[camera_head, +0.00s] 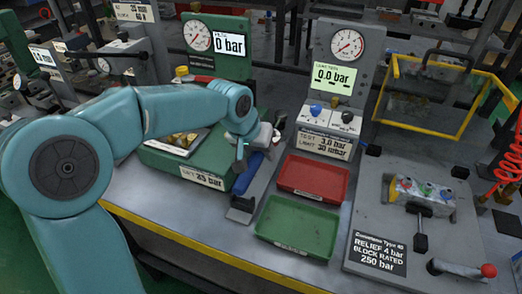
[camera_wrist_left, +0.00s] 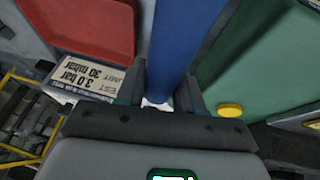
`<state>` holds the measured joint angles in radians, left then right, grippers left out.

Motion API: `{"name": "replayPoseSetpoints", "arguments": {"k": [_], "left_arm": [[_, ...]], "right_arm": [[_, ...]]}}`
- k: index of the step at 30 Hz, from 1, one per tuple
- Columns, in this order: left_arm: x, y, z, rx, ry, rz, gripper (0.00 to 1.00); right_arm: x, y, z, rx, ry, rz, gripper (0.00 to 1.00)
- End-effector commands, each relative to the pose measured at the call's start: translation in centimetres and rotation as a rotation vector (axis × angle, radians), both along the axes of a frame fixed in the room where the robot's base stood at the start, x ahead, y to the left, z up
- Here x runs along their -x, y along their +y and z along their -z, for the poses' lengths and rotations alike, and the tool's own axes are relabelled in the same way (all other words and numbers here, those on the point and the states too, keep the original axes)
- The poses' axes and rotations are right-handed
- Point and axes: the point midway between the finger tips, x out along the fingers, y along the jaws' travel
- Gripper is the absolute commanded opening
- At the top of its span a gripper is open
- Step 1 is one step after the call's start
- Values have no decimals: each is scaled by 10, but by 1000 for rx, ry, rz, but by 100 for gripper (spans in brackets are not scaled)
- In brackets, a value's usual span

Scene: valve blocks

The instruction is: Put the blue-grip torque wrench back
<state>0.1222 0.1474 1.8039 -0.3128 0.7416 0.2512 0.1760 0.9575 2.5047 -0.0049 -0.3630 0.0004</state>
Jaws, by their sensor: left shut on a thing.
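The blue-grip torque wrench (camera_head: 247,174) is in the head view, between the green test bench and the red tray. Its blue grip (camera_wrist_left: 185,40) runs from the top edge down to my fingers in the left wrist view. My left gripper (camera_head: 243,148) is shut on the blue grip, with one finger on each side (camera_wrist_left: 160,92). The rest of the wrench is mostly hidden by my gripper and arm. A dark block (camera_head: 241,206) stands on a grey strip just below the grip in the head view; I cannot tell whether the wrench touches it. My right gripper is not in view.
A red tray (camera_head: 313,178) and a green tray (camera_head: 297,227) lie right of the wrench. The green bench (camera_head: 160,158) is on its left. A gauge panel (camera_head: 338,52) stands behind. A valve block (camera_head: 425,196) and yellow-framed guard (camera_head: 385,95) are further right.

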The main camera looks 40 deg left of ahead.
Motion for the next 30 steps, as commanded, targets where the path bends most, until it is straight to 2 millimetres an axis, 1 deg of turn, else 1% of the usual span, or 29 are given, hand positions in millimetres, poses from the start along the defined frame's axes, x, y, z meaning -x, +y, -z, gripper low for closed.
{"name": "replayPoseSetpoints", "arguments": {"k": [30], "left_arm": [[-1,0,27,0,-4,0,0]], "right_arm": [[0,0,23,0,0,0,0]]}}
